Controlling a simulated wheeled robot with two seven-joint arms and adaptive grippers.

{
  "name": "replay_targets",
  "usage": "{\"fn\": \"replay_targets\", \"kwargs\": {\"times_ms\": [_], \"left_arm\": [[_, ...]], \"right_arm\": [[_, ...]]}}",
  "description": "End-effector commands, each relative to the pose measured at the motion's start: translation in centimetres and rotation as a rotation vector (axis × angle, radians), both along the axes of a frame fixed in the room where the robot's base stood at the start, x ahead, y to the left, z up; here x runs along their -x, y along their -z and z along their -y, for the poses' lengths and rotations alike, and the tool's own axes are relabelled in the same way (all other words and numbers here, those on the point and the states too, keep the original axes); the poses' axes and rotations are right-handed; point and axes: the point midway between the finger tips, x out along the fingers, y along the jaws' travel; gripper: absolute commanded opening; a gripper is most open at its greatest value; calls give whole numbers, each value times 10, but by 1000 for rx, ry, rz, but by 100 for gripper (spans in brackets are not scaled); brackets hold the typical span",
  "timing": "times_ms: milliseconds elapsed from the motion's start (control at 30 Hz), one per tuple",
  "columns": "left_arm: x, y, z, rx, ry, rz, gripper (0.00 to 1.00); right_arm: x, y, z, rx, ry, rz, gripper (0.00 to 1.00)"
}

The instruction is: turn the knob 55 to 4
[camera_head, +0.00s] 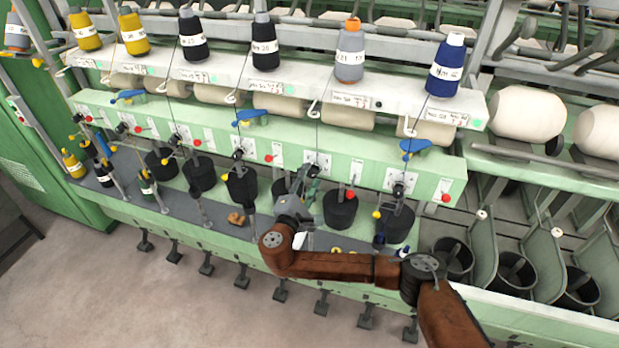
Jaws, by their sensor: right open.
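A light green spinning frame (330,137) crosses the view, with a row of small red knobs and yellow-tipped levers along its front. One red knob (268,157) is left of my right gripper, and another red knob (349,194) is to its right. Further red knobs show at the right end (445,198) and the left part (136,130). The numbers are too small to read, so I cannot tell which is knob 55. My right gripper (302,180) is open, in front of the frame's panel, and hides part of it. I cannot tell whether it touches anything. My left gripper is out of view.
Yarn cones stand on the top shelf, among them a grey one (350,52) and a blue one (446,66). The concrete floor (140,290) in front is clear.

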Motion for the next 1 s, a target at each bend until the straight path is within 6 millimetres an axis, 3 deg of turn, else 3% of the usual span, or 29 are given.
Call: {"fn": "replay_targets", "kwargs": {"times_ms": [500, 700, 1000], "left_arm": [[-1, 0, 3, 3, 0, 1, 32], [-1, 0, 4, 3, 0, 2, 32], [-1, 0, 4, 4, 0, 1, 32]], "right_arm": [[91, 1, -31, -2, -4, -3, 40], [107, 0, -36, -2, -2, -2, 40], [110, 0, -36, 0, 0, -1, 40]]}}
